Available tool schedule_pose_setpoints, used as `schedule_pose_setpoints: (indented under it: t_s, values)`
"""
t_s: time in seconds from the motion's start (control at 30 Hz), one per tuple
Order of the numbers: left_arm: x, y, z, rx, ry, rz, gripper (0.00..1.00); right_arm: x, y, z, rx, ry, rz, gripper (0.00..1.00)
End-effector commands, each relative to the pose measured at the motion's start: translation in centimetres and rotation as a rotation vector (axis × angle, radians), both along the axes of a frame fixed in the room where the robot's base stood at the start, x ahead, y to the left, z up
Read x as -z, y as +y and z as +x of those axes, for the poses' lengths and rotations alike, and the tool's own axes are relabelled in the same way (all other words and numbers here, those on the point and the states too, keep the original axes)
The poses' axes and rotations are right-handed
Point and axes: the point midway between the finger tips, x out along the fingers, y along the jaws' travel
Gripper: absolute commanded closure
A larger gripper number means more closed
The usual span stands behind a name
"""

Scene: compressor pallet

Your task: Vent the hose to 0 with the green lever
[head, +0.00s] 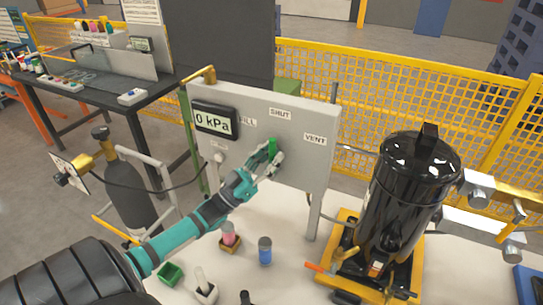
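The green lever (272,147) is on the front of a grey panel (318,163), below the SHUT label (280,113). It points roughly up toward that label. The VENT label (315,139) is to its right, and a partly hidden label ending in "ILL" is to its left. The display (214,121) on the panel reads 0 kPa. My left gripper (270,155) has its fingers on both sides of the green lever and looks shut on it. The fingers hide the lever's lower part. A dark hose (152,189) runs from the panel's left side to a brass valve. My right gripper is not in view.
A black tank (406,190) on a yellow base stands right of the panel. A grey cylinder (131,195) stands left.

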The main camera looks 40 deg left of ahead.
Motion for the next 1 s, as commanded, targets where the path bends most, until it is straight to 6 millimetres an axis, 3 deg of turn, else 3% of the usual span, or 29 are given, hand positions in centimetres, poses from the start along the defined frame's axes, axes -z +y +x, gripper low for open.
schedule_pose_setpoints:
  t_s: [0.27, 0.7, 1.0]
  values:
    - [1.2, 0.5, -1.5, 0.0, 0.005, -0.001, 0.73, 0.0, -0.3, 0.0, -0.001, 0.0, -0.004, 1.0]
    - [6.0, 3.1, -8.2, -0.001, 0.003, -0.001, 0.73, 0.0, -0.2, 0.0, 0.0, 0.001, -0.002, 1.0]
    - [6.8, 3.6, -9.5, -0.002, -0.001, -0.001, 0.73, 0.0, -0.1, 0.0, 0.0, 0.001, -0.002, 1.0]
